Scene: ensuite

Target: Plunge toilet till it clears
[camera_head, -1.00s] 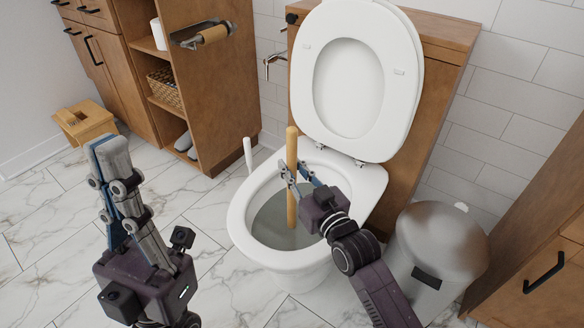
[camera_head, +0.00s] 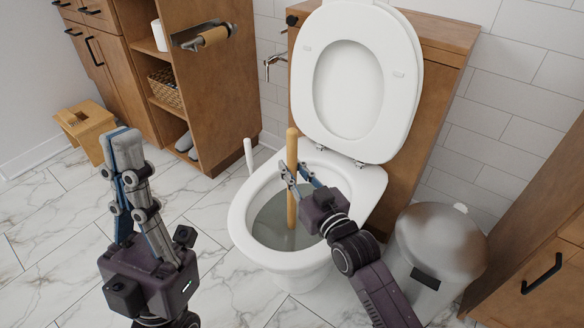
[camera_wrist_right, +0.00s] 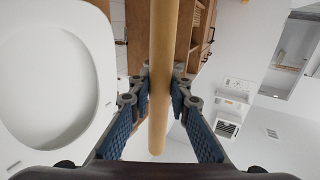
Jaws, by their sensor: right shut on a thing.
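The toilet (camera_head: 240,222) stands in the middle of the head view with its lid and seat (camera_head: 410,100) raised. The plunger's wooden handle (camera_head: 292,155) stands nearly upright in the bowl; its lower end is hidden in the murky water (camera_head: 268,225). My right gripper (camera_head: 297,176) is shut around the handle, above the bowl. In the right wrist view the handle (camera_wrist_right: 158,90) runs between the fingers. My left gripper (camera_head: 122,140) points up at the left, away from the toilet; its fingers look close together and it holds nothing visible.
A metal bin (camera_head: 440,245) stands right of the toilet, close to my right arm. A white brush handle (camera_head: 248,155) stands behind the bowl at left. A wooden cabinet (camera_head: 215,100) with shelves and a small stool (camera_head: 88,125) are at the left. Marble floor is clear at front left.

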